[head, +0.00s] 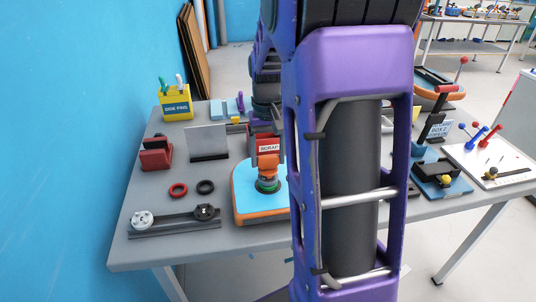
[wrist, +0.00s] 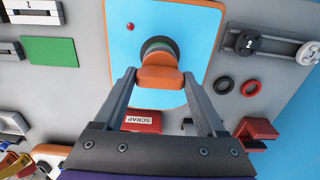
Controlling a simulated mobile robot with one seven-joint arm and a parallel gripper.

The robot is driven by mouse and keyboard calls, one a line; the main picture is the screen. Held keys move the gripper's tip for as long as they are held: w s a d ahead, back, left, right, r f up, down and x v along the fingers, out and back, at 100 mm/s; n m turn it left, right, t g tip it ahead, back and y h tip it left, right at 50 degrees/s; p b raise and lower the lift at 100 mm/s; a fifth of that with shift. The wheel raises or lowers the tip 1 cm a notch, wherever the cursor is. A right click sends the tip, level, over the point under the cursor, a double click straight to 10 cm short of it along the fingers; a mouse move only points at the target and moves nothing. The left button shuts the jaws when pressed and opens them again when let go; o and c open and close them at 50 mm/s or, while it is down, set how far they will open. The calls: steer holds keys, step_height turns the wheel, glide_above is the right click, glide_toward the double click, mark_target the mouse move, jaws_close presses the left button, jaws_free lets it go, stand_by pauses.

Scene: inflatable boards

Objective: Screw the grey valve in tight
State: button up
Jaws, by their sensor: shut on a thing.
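My gripper (wrist: 161,74) has its two fingertips on either side of an orange block-like handle (wrist: 160,80) and is shut on it. The handle sits over a round dark grey part (wrist: 158,47) with a green rim, which I take to be the grey valve. This part is at the blue inflatable board (wrist: 190,20) with orange edging. In the head view the orange handle (head: 268,163) stands upright above the green-rimmed part (head: 267,185) on the board (head: 245,185). The handle hides much of the part, so I cannot tell how deep it sits.
A rail (head: 174,223) with two round fittings lies at the table's front left, near a red ring (head: 178,190) and a black ring (head: 205,187). A red SCRAP box (head: 269,144) stands behind the board. My arm hides the table's middle right.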

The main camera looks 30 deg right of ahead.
mark_target(268, 156)
steer(key=shift+f, duration=0.4)
steer(key=o, duration=1.3)
steer(key=shift+r, duration=0.1)
step_height(268, 156, up, 17)
steer(key=shift+r+p, duration=0.2)
steer(key=shift+p, duration=0.95)
